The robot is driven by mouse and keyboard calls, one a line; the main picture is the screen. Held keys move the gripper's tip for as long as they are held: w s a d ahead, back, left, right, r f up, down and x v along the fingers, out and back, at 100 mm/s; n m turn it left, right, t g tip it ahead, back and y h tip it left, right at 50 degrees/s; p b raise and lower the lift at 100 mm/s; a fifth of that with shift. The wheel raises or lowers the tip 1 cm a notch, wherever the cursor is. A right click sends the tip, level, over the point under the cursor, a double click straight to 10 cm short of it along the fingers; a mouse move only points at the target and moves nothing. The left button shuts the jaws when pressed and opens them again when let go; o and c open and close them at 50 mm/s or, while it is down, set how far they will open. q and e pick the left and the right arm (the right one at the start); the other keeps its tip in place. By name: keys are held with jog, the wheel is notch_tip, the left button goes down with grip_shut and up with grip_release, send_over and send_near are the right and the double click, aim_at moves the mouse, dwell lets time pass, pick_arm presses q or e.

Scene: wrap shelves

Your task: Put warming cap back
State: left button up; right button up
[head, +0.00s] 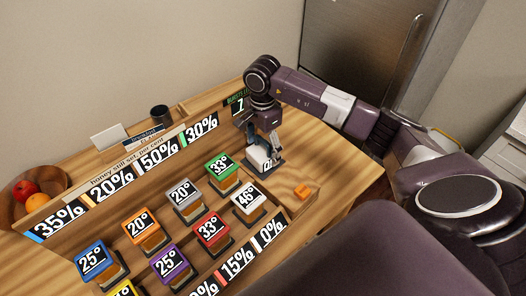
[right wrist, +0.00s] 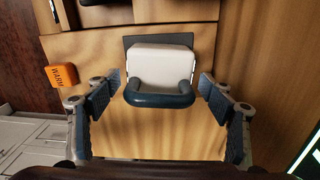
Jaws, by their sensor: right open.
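A small orange cap (right wrist: 62,76) marked "WARM" lies on the wooden table, left of my right gripper (right wrist: 160,88) in the right wrist view. It also shows as a small orange block (head: 303,191) at the right in the head view. My right gripper is open and empty, with one finger on each side of a white block (right wrist: 160,62) with a dark rounded handle on a dark square pad. I see no clear contact between fingers and block. In the head view the gripper (head: 266,147) partly hides this white block (head: 260,157). My left gripper is not in view.
A fruit bowl (head: 32,198) and a dark cup (head: 159,113) stand at the left and back. The table right of the orange cap is clear.

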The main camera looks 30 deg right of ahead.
notch_tip(320, 180, up, 10)
jog(key=shift+r+b, duration=0.25)
jog(key=shift+b, duration=0.95)
